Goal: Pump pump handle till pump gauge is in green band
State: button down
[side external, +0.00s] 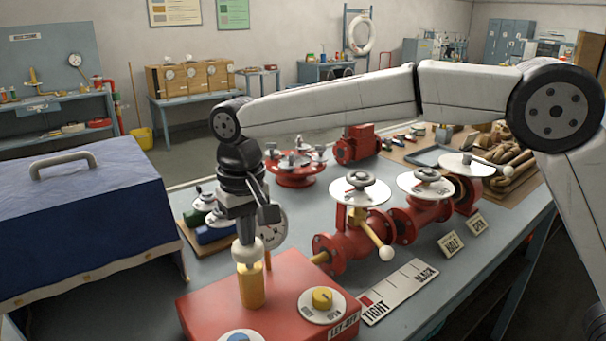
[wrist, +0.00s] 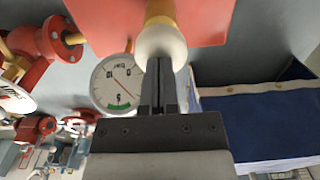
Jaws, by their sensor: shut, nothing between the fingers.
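The pump handle (side external: 252,288) is a yellow shaft with a white round knob on top, rising from a red box. In the wrist view the white knob (wrist: 162,42) is right at my fingertips. My gripper (side external: 246,236) points down, shut and empty, its tips at the top of the knob; they seem to touch it. The round white pump gauge (side external: 273,228) is partly hidden behind my gripper in the side view. In the wrist view the gauge (wrist: 118,84) shows a green arc low on its dial and a thin needle toward lower right, near the arc's end; exact reading is unclear.
The red pump box (side external: 208,305) carries a yellow knob (side external: 322,298) on a white dial. Red valves with white discs (side external: 360,193) stand to the right. A blue covered case (side external: 85,215) is at left. A TIGHT/SLACK plate (side external: 396,290) lies at the front.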

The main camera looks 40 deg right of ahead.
jog(key=shift+f, duration=0.25)
notch_tip(320, 180, up, 14)
jog(key=shift+r, duration=0.25)
dwell(0.5)
dwell(0.6)
jog(key=shift+r, duration=0.1)
jog(key=shift+r, duration=2.05)
jog(key=shift+f, duration=0.2)
jog(key=shift+f, duration=6.85)
